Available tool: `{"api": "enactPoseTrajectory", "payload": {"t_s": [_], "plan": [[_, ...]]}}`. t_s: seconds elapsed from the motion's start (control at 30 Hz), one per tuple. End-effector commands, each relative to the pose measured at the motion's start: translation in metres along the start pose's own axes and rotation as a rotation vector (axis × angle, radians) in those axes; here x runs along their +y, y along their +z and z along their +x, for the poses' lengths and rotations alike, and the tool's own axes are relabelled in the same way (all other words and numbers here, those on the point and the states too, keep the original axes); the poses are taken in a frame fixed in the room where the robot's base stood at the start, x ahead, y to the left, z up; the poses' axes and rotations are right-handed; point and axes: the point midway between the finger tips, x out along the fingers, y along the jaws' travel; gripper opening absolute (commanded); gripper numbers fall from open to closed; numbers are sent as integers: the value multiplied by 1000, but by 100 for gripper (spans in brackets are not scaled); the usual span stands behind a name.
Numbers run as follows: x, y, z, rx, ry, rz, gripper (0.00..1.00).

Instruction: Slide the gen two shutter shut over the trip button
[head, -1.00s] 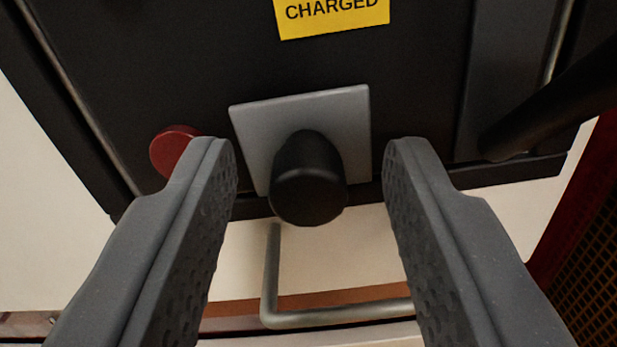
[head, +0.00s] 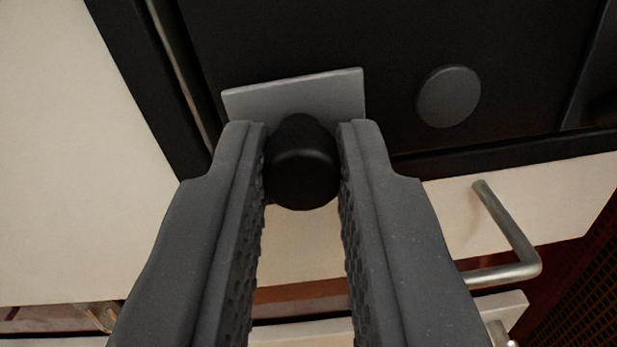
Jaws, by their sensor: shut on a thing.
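The shutter is a light grey plate (head: 290,96) with a black knob (head: 302,172), on the black breaker front. My gripper (head: 302,130) is shut on the knob, one finger on each side. The plate sits at the left end of the front, close to the metal rail. No red button shows now; the plate and my fingers cover the place where it was. A round dark grey button (head: 448,96) is uncovered to the right of the plate.
A bent metal handle (head: 520,255) sticks out below the breaker front at the right. A cream panel (head: 75,160) lies to the left. A dark mesh panel (head: 580,290) is at the lower right.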

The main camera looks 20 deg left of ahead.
Motion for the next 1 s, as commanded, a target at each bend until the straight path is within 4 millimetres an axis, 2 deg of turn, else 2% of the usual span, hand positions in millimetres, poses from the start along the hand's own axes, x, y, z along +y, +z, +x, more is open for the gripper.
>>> {"api": "enactPoseTrajectory", "payload": {"t_s": [0.1, 0.13, 0.2, 0.63, 0.77, 1.0], "plan": [[-4, 0, 1, 0, -7, -3, 0], [-4, 0, 1, 0, -7, -3, 22], [-4, 0, 1, 0, -7, -3, 39], [-1, -1, -6, 1, -3, -2, 39], [0, -1, -18, 2, -2, -1, 39], [0, 0, -52, -1, -2, 1, 39]]}}
